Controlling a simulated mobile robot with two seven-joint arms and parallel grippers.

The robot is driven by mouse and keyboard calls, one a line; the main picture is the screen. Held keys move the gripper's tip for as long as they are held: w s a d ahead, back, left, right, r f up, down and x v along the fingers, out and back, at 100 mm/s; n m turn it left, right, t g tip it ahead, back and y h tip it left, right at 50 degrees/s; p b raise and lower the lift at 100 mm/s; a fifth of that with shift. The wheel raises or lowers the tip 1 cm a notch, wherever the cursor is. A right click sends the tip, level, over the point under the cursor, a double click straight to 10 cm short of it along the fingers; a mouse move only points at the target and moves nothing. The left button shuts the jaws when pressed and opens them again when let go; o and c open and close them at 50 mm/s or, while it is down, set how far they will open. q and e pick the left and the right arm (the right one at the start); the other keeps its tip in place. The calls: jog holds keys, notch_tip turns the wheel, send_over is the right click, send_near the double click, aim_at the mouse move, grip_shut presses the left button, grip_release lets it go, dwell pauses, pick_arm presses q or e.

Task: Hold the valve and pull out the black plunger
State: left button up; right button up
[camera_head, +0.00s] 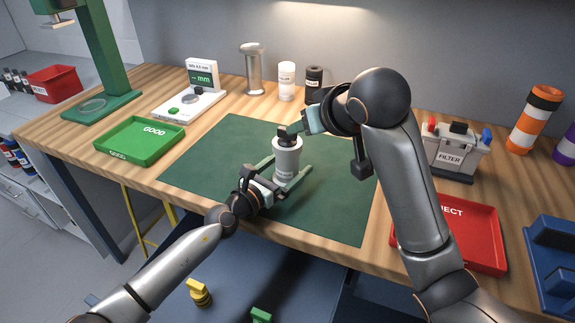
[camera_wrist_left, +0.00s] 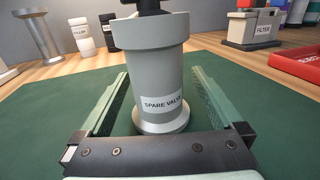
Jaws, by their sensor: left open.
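The grey-white valve (camera_head: 287,158), labelled SPARE VALVE, stands upright on the green mat (camera_head: 220,150); it is large in the left wrist view (camera_wrist_left: 158,75). The black plunger (camera_head: 284,141) sticks out of its top and is cut off by the upper edge of the left wrist view (camera_wrist_left: 150,6). My left gripper (camera_head: 283,173) is open low around the valve, one finger on each side, with gaps showing in the left wrist view. My right gripper (camera_head: 297,130) is at the plunger's top, coming from the right; whether its fingers are closed on it is hidden.
A green GOOD tray (camera_head: 139,141) lies left and a red reject tray (camera_head: 480,235) right. A gauge (camera_head: 188,105), a metal stand (camera_head: 253,70), white and black bottles (camera_head: 287,82) and a FILTER box (camera_head: 452,158) stand behind. The mat around the valve is otherwise clear.

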pick_arm(q)
jog(key=shift+w+a, duration=0.1)
jog(key=shift+w, duration=0.1)
grip_shut()
jog(key=c, duration=0.6)
grip_release()
grip_shut()
dwell(0.3)
dwell(0.6)
